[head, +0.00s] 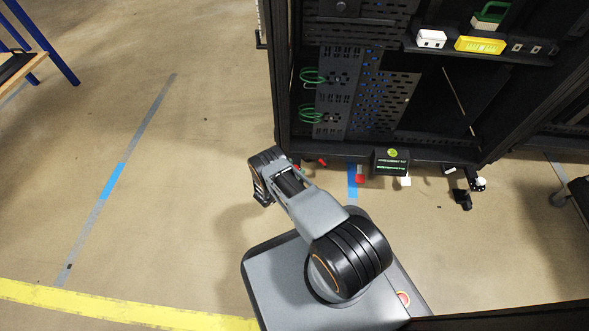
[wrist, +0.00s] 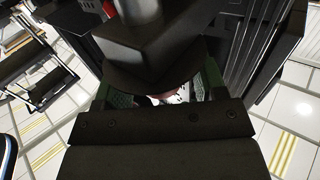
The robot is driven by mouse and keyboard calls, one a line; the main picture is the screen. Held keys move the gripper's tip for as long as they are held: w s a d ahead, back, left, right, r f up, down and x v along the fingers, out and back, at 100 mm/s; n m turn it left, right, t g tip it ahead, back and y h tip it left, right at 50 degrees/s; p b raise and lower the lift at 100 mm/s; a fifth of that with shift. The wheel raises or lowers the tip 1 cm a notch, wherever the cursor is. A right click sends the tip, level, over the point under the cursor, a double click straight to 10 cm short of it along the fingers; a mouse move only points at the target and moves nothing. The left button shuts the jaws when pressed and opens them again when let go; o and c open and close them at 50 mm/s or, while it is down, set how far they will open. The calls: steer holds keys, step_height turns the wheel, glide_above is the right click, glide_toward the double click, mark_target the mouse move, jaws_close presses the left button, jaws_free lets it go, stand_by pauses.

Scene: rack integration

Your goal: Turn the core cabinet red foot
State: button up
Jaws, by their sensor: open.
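The black core cabinet (head: 430,152) stands upright at the centre right of the head view. Small red parts show under its front edge: one red piece (head: 360,178) beside the blue floor tape and another (head: 322,162) further left. I cannot tell which is the red foot. My gripper (wrist: 162,98) is open, its green-padded fingers apart in the wrist view. A dark block covers much of the space ahead of them, and small white and red patches show between them. In the head view my arm's end is low, left of the cabinet's front left corner.
A black box with green lettering (head: 391,162) sits at the cabinet's lower front. White pieces (head: 404,181) and a caster (head: 465,198) show near the floor. Green cable loops (head: 312,77) hang inside. The floor to the left is clear up to a blue-legged table (head: 45,40).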

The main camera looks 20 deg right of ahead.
steer(key=p+v, duration=0.2)
steer(key=v, duration=1.1)
steer(key=shift+s+a+p, duration=0.15)
steer(key=shift+a+p, duration=0.15)
steer(key=shift+a, duration=0.05)
